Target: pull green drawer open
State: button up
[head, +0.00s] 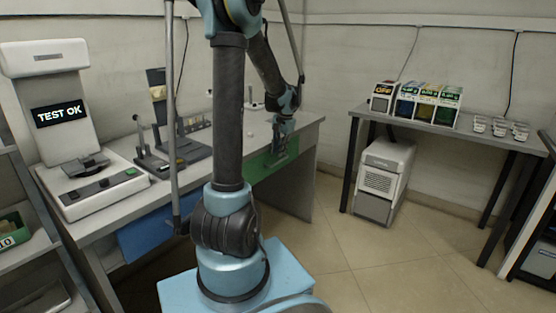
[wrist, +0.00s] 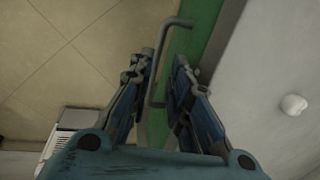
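The green drawer (head: 262,168) is under the far end of the long grey workbench, and its front looks flush with the bench. In the wrist view the green front (wrist: 205,40) runs down the middle, with a grey bar handle (wrist: 157,65) standing out from it. My gripper (head: 281,149) is at the drawer front. In the wrist view my gripper (wrist: 163,62) is open, with one finger on each side of the handle bar. The bar is nearer the left finger; I cannot tell if they touch. In the head view my gripper hides the handle.
A blue drawer (head: 145,235) is under the near part of the workbench (head: 100,222). A test machine (head: 60,125) stands on the bench. A white cabinet unit (head: 384,180) stands under the right table (head: 480,135). The tiled floor (head: 370,255) between is clear.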

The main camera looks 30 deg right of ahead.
aim_at(277, 158)
jog(key=shift+w+a+f, duration=0.1)
jog(key=shift+w+f, duration=0.15)
jog(key=shift+f, duration=0.95)
jog(key=shift+w+a+f, duration=0.1)
jog(key=shift+w+f, duration=0.1)
jog(key=shift+f, duration=1)
